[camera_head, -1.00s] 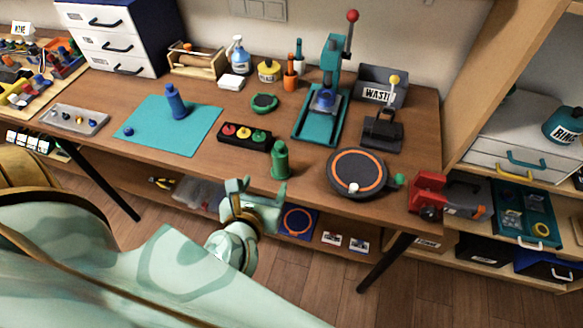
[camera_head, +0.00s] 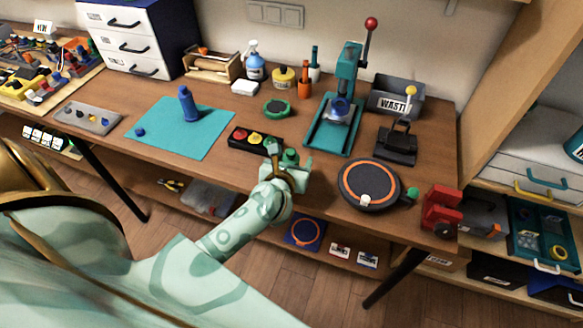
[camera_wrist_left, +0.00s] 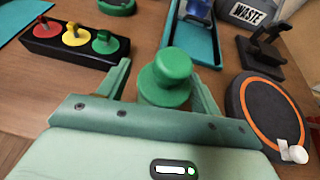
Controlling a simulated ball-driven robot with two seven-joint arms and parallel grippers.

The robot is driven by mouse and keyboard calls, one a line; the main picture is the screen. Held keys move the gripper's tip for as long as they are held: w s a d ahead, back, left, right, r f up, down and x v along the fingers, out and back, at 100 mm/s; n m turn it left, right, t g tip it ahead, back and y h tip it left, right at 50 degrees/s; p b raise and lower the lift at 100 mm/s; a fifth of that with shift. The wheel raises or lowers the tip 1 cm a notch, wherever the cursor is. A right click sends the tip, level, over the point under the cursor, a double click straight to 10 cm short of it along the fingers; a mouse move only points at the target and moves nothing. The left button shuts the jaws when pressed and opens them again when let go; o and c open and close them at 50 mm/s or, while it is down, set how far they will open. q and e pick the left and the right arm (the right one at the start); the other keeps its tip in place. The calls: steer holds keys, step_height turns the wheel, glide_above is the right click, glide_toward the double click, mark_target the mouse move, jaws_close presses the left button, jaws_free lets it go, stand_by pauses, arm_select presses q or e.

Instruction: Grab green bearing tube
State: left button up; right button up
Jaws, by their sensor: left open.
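The green bearing tube (camera_wrist_left: 166,78) stands upright on the workbench in the left wrist view, with a round cap on a wider shoulder. My left gripper (camera_wrist_left: 163,82) is open, with one finger on each side of the tube. I cannot tell whether either finger touches it. In the head view my left gripper (camera_head: 285,165) covers most of the tube, and only its green top (camera_head: 291,155) shows. My right gripper is not in view.
A black box with red, yellow and green knobs (camera_head: 254,140) stands just left of the tube. A round black turntable with an orange ring (camera_head: 368,185) is to the right. A teal press (camera_head: 333,122) stands behind. A teal mat (camera_head: 180,127) holds a blue tube (camera_head: 188,104).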

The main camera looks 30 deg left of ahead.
arm_select(q)
steer(key=shift+w, duration=0.15)
steer(key=shift+c, duration=0.4)
steer(key=c, duration=1.1)
steer(key=shift+o, duration=0.2)
